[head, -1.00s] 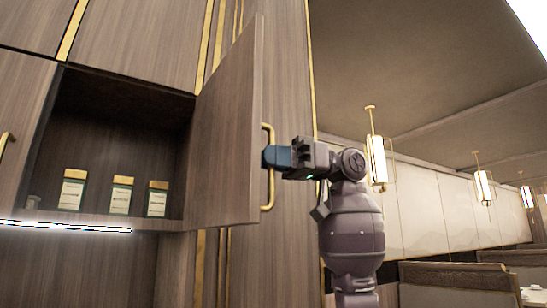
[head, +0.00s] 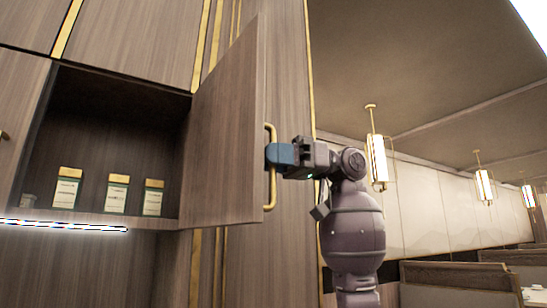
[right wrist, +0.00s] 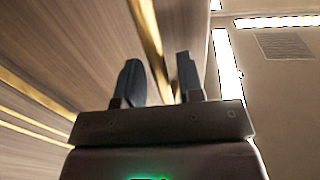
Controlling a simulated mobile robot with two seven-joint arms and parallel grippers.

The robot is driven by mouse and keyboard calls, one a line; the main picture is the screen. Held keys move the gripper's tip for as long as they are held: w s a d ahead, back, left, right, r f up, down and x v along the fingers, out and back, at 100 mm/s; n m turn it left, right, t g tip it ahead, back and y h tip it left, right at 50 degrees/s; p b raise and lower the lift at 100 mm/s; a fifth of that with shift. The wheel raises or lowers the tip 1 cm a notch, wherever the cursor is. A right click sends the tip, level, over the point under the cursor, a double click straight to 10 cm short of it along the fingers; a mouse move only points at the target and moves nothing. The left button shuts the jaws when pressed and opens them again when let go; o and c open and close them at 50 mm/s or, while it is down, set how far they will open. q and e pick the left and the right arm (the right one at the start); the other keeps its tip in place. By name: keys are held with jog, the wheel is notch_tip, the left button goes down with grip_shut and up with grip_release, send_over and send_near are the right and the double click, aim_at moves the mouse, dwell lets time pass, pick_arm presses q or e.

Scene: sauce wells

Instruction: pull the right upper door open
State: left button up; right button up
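The right upper door (head: 225,140) is a brown wood-grain panel standing partly open, swung out from the cabinet. Its gold bar handle (head: 272,190) is upright near the door's free edge. My right gripper (head: 272,154) is at the handle in the head view, coming from the right, with its blue fingers overlapping the bar. In the right wrist view my gripper's two dark fingers (right wrist: 160,72) stand apart with a clear gap, and a gold bar shows behind and between them. Whether the fingers touch the handle is not clear. My left gripper is not in view.
The open compartment (head: 110,105) holds several small gold-capped containers (head: 118,195) on its shelf. A lit strip (head: 65,225) runs along the shelf edge. Another door (head: 18,110) is at the left. Lamps (head: 377,158) and seat backs (head: 455,280) are at the right.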

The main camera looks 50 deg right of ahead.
jog(key=shift+s+d, duration=0.1)
jog(key=b+v, duration=0.1)
jog(key=v, duration=0.9)
jog(key=shift+s+d, duration=0.2)
jog(key=shift+d, duration=0.1)
dwell(0.4)
